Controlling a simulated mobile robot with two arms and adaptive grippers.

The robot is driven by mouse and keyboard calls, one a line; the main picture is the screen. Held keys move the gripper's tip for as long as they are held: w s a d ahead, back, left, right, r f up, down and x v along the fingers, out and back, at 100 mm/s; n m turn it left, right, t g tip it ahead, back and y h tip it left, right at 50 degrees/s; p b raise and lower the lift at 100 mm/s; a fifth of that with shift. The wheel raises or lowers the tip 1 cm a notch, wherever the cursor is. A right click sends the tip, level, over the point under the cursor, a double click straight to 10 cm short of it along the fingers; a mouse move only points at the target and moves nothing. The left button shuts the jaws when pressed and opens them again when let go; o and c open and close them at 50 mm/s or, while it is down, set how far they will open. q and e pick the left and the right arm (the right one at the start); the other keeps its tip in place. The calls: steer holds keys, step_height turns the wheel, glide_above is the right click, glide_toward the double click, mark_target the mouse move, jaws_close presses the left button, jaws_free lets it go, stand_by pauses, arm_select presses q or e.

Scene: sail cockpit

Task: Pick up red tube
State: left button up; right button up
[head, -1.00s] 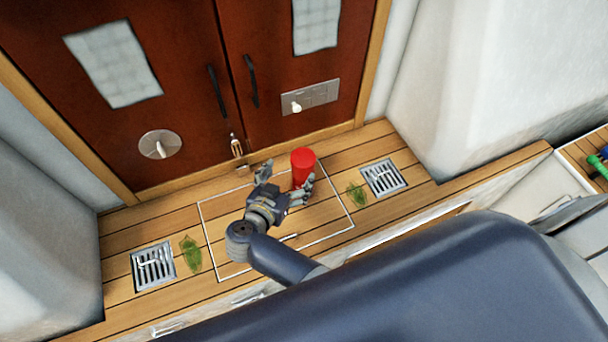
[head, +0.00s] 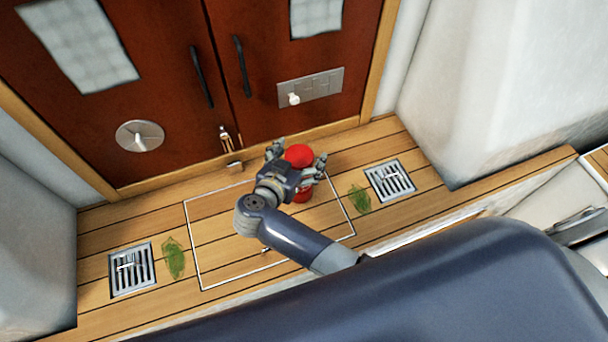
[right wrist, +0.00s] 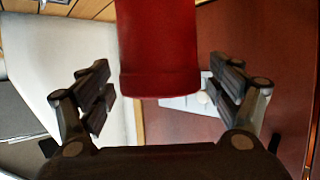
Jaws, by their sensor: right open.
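The red tube (head: 299,155) stands on the wooden floor, inside a white-outlined panel, in the head view. My right gripper (head: 297,165) is at the tube, with its fingers spread to either side, and hides part of it. In the right wrist view the tube (right wrist: 158,45) hangs from the top of the picture between the two open fingers (right wrist: 163,95), with a gap on each side. I see no finger touching it. My left gripper is not in view.
Red-brown double doors (head: 130,100) stand behind the tube. Metal drain grates lie at left (head: 132,268) and right (head: 390,180), each with a green leaf-like patch (head: 174,258) beside it. A white wall block (head: 490,90) rises at the right.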

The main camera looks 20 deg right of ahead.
steer(key=shift+a, duration=0.1)
steer(key=shift+c, duration=0.9)
steer(key=shift+s, duration=0.1)
steer(key=c, duration=1.8)
steer(key=shift+r, duration=0.1)
